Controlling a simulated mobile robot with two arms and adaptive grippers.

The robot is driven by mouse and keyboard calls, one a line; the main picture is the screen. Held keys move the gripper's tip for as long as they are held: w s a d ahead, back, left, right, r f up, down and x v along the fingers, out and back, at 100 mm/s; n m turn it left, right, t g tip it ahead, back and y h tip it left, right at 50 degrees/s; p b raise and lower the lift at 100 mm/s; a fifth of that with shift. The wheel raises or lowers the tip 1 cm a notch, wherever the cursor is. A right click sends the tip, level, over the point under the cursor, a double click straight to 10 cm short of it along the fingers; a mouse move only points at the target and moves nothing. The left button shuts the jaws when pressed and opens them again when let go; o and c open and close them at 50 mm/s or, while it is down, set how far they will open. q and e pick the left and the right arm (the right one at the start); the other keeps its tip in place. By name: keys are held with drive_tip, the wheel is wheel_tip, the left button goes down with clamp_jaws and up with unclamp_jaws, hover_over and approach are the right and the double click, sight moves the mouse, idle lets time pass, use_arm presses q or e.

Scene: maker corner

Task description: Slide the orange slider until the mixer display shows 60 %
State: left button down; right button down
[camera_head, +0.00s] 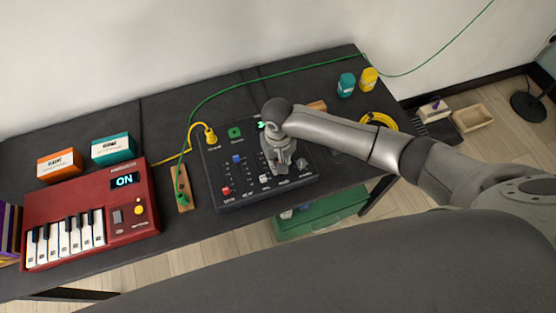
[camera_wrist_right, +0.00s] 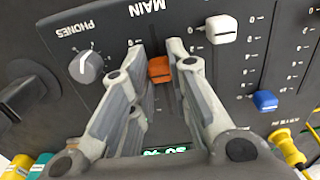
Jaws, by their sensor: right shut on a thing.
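The dark mixer (camera_head: 228,197) lies on the table in the middle of the head view. My right gripper (camera_head: 279,168) reaches down onto its right part and hides the orange slider there. In the right wrist view the orange slider cap (camera_wrist_right: 159,69) sits between the fingertips of my right gripper (camera_wrist_right: 156,54), which is shut on it. The green mixer display (camera_wrist_right: 166,150) is mostly covered by the gripper in the wrist view, and its number cannot be read with certainty. My left gripper is not in view.
A white slider (camera_wrist_right: 221,29), a blue slider (camera_wrist_right: 265,100) and the phones knob (camera_wrist_right: 86,67) flank the orange one. A red keyboard (camera_head: 143,216) showing ON stands left. Green (camera_head: 215,94) and yellow cables cross the table. Teal (camera_head: 346,85) and yellow jars stand at the back right.

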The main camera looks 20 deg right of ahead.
drive_tip(key=shift+w, duration=1.35)
drive_tip(key=c, duration=1.4)
unclamp_jaws()
drive_tip(key=shift+o, duration=0.2)
drive_tip(key=shift+r, duration=0.1)
wheel_tip(320, 180, up, 12)
